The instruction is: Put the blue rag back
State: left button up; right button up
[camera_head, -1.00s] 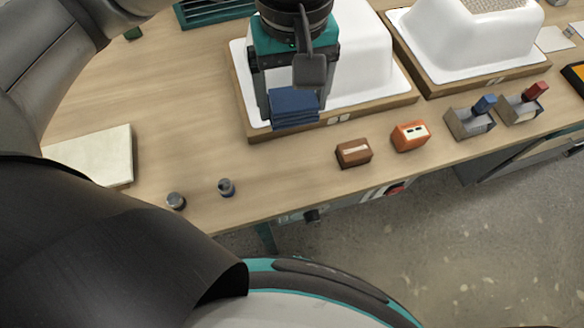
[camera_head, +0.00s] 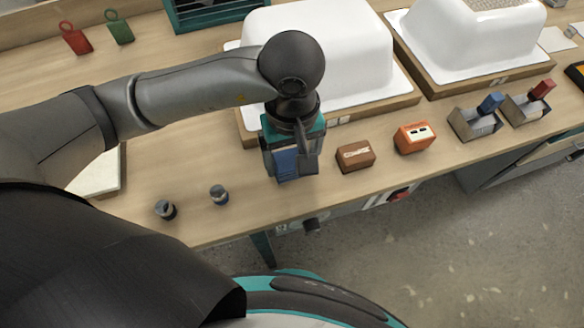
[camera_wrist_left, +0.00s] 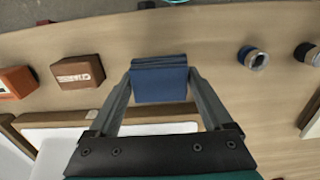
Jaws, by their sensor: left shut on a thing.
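The blue rag (camera_wrist_left: 160,84) is a folded dark blue block between the two fingers of my left gripper in the left wrist view. My left gripper (camera_head: 290,168) is shut on it, and the rag also shows in the head view (camera_head: 286,164), partly hidden by the fingers. The gripper points down over the front of the bench, left of the brown box (camera_head: 355,155) and in front of the nearer white tub shell (camera_head: 335,50). I cannot tell whether the rag touches the bench. My right gripper is not in view.
An orange box (camera_head: 413,137) stands right of the brown one. Two grey holders hold a blue-handled tool (camera_head: 490,103) and a red-handled tool (camera_head: 542,90).

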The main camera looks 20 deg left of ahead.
aim_at(292, 170)
pick_arm(q)
notch_tip(292, 170, down, 4)
jog(key=shift+r+b, duration=0.1)
jog(key=shift+b, duration=0.35)
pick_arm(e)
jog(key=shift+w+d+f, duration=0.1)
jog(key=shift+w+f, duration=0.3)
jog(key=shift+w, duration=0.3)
pick_arm(q)
jog(key=shift+f, duration=0.25)
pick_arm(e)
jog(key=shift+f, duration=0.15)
pick_arm(q)
jog(key=o, duration=1.1)
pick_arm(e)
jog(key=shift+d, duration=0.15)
pick_arm(q)
jog(key=shift+r, duration=0.2)
notch_tip(292, 170, up, 11)
jog(key=shift+f+p, duration=0.1)
jog(key=shift+p, duration=1.1)
jog(key=shift+r, duration=0.5)
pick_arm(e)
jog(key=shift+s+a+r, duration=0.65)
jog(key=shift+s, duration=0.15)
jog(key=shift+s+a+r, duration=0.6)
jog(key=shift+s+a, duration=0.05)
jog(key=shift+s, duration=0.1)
